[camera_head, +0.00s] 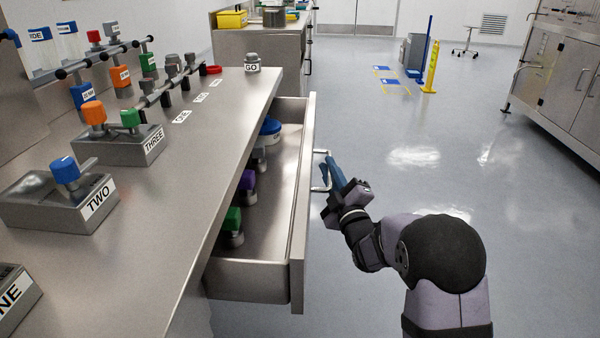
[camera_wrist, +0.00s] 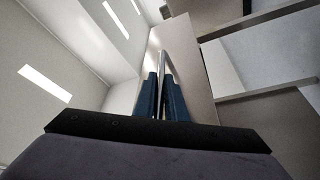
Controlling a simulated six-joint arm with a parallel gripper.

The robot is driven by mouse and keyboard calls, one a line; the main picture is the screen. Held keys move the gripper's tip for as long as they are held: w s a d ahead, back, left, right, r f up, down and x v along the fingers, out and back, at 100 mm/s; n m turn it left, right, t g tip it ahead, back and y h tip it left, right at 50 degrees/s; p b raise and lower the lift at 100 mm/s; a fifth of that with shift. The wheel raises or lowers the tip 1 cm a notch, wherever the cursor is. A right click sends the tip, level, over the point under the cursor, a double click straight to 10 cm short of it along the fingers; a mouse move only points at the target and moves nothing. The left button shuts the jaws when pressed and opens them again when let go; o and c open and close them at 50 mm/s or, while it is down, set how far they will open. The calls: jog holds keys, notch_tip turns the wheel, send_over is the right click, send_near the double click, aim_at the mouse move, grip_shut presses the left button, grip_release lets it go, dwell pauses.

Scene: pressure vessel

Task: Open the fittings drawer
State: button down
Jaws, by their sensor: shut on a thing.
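The fittings drawer (camera_head: 300,219) stands pulled out from the steel bench, its inside showing. In it are a blue-topped fitting (camera_head: 270,130), a purple-topped one (camera_head: 247,180) and a green-topped one (camera_head: 232,222). The drawer's bar handle (camera_head: 320,152) is on its outer front face. My gripper (camera_head: 332,170), with blue fingers, is at the handle and shut on it. In the wrist view the two blue fingers (camera_wrist: 160,97) stand on either side of the thin bar, against the drawer front.
A steel cabinet (camera_head: 565,70) stands at the right. The floor (camera_head: 400,150) right of the drawer is clear around my arm.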

jog(key=d+b, duration=0.1)
jog(key=d, duration=1.3)
jog(key=shift+d+b, duration=0.2)
jog(key=shift+b, duration=0.2)
jog(key=c, duration=1.8)
grip_release()
jog(key=shift+v, duration=3.65)
